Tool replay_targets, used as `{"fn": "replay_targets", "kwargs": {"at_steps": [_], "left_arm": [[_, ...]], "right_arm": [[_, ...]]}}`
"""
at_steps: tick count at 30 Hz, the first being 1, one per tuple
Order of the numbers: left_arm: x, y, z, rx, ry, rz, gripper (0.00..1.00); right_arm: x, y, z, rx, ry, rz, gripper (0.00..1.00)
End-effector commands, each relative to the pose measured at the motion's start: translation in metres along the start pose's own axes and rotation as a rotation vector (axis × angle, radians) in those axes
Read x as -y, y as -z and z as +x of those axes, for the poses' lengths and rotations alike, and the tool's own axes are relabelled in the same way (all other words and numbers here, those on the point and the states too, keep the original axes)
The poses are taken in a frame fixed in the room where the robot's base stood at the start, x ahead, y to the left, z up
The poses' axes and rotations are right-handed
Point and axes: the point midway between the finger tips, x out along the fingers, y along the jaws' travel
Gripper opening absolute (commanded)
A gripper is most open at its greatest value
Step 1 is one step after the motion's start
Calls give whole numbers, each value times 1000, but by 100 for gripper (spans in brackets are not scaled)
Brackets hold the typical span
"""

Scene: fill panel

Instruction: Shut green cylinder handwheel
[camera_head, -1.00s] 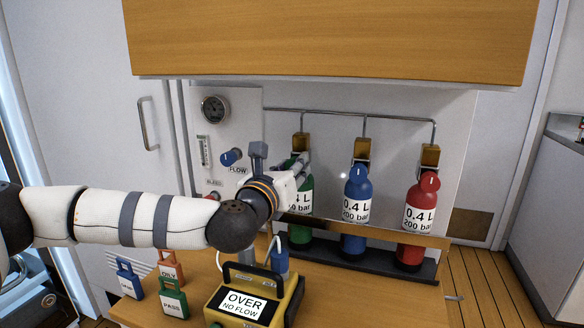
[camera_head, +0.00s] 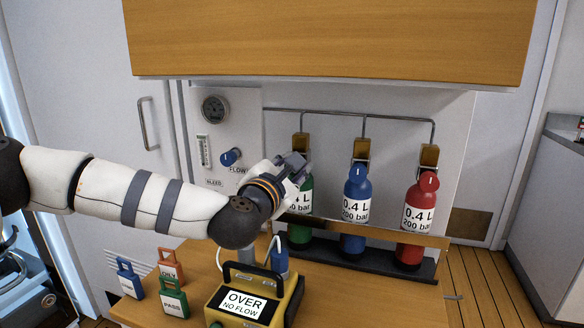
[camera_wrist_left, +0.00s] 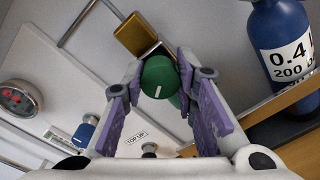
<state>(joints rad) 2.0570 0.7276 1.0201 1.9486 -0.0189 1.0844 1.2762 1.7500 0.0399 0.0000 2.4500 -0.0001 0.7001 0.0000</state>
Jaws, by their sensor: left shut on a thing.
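The green cylinder (camera_head: 304,198) stands at the left of the rack, partly hidden by my left gripper (camera_head: 297,168). Its green handwheel (camera_wrist_left: 159,77) shows in the left wrist view as a round knob with a white mark pointing down and slightly left. The purple-padded fingers of my left gripper (camera_wrist_left: 157,84) are on both sides of the handwheel and shut on it. In the head view the handwheel is hidden behind the gripper. My right gripper is not in view.
A blue cylinder (camera_head: 355,203) and a red cylinder (camera_head: 420,208) stand to the right behind a wooden rail (camera_head: 380,233). A blue flow knob (camera_head: 230,157) is on the panel at left. A yellow meter box (camera_head: 287,300) and several padlock-shaped tags stand on the bench in front.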

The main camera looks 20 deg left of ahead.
Motion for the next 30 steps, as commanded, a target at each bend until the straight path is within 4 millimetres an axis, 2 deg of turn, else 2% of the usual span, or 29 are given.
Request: {"fn": "replay_targets", "kwargs": {"at_steps": [30], "left_arm": [[2,0,0,-38,-6,963,0]], "right_arm": [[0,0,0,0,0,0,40]]}}
